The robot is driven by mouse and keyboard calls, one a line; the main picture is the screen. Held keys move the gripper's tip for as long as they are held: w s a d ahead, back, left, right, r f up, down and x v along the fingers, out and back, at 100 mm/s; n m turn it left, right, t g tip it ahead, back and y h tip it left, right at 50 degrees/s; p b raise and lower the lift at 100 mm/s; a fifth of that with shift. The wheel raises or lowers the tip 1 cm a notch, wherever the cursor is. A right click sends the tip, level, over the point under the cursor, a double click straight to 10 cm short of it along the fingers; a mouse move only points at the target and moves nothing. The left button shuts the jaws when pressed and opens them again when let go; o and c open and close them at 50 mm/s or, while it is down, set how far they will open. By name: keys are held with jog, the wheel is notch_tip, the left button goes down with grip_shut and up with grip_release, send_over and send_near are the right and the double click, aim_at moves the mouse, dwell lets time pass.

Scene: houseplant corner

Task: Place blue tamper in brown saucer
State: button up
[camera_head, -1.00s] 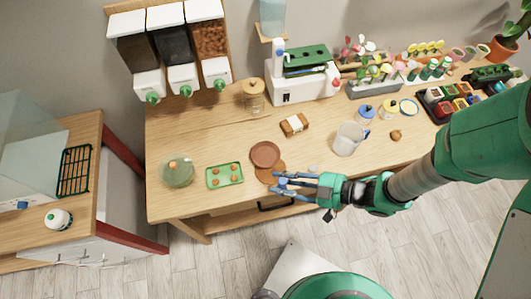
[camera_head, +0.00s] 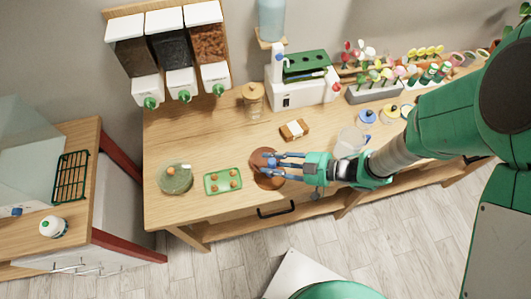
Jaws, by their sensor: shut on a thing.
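The brown saucer (camera_head: 256,166) lies near the front edge of the wooden table, left of my arm. A second brown disc (camera_head: 268,184) shows at its front side, partly covered. My gripper (camera_head: 274,163) is over the saucer, reaching in from the right. It is shut on the blue tamper (camera_head: 267,156), which is small and mostly hidden among the bluish fingers. I cannot tell whether the tamper touches the saucer.
A green tray (camera_head: 223,181) with several small brown balls and a round greenish dish (camera_head: 175,179) stand to the left. A brown-and-white block (camera_head: 294,130) lies behind the gripper. A clear pitcher (camera_head: 350,140) stands near my arm.

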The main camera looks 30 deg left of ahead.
jog(key=shift+w+a+f+b, duration=0.15)
jog(key=shift+w+a+b, duration=0.05)
jog(key=shift+w+a, duration=0.8)
jog(key=shift+w+a+f+b, duration=0.1)
jog(key=shift+w+a+b, duration=0.1)
jog(key=shift+w+a, duration=0.75)
jog(key=shift+s+a, duration=0.15)
jog(key=shift+w+a+f, duration=0.1)
jog(key=shift+w+a, duration=0.2)
jog(key=shift+a, duration=0.15)
jog(key=shift+w+f+b, duration=0.1)
jog(key=shift+f+b, duration=0.7)
jog(key=shift+f, duration=0.9)
jog(key=shift+f, duration=0.1)
jog(key=o, duration=1.1)
jog(key=shift+o, duration=0.2)
